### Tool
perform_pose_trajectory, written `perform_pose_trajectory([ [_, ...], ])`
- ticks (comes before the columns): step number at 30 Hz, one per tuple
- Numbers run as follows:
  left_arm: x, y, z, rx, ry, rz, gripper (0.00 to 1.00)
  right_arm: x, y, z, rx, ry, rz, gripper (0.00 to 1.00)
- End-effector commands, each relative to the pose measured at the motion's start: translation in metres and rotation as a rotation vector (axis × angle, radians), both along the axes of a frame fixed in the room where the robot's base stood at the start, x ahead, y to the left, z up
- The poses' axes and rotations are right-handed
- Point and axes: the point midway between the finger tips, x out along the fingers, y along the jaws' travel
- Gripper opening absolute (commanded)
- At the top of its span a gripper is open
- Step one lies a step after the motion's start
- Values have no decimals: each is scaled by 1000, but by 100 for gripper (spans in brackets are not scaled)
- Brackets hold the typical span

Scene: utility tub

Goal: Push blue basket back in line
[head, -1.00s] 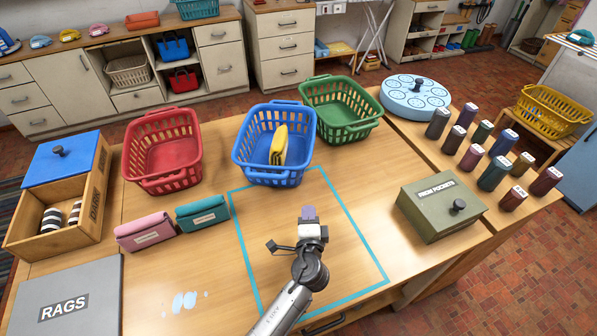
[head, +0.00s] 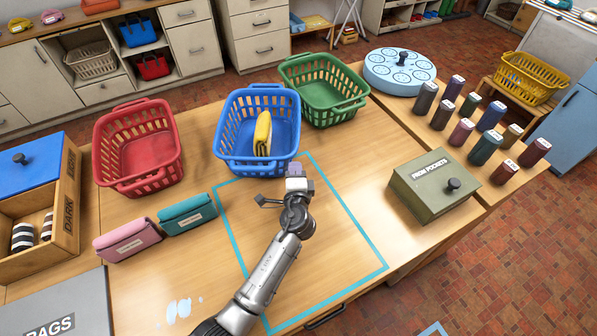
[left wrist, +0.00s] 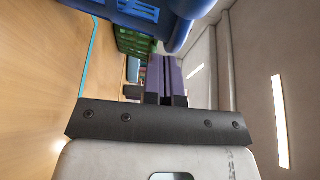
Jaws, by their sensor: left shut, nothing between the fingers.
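The blue basket (head: 258,130) stands on the table between the red basket (head: 138,148) and the green basket (head: 322,90), with a yellow folded cloth (head: 263,134) inside. Its front edge sits by the back line of the teal tape outline (head: 352,212). My left gripper (head: 297,170) is shut and empty, just in front of the basket's front right corner. In the left wrist view, the purple fingers (left wrist: 172,76) are together, with the blue basket (left wrist: 140,10) close above; whether they touch it I cannot tell. My right gripper is not in view.
Pink (head: 127,240) and teal (head: 187,213) pouches lie left of the outline. A wooden box (head: 60,215) and a grey rags box (head: 60,305) are at far left. The outline's inside is bare except for my arm.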

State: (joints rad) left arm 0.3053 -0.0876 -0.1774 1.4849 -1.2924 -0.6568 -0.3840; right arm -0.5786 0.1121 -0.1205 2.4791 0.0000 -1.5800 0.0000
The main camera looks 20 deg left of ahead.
Motion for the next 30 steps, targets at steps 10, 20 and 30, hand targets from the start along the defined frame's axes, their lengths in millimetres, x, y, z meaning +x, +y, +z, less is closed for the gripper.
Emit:
perform_pose_trajectory([
  [10, 0, 5, 0, -2, 0, -3, 0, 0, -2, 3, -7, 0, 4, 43],
  [20, 2, 11, 0, 0, 0, -1, 0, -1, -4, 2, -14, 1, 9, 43],
  [30, 32, 93, -1, 2, -1, 1, 0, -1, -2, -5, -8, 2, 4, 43],
])
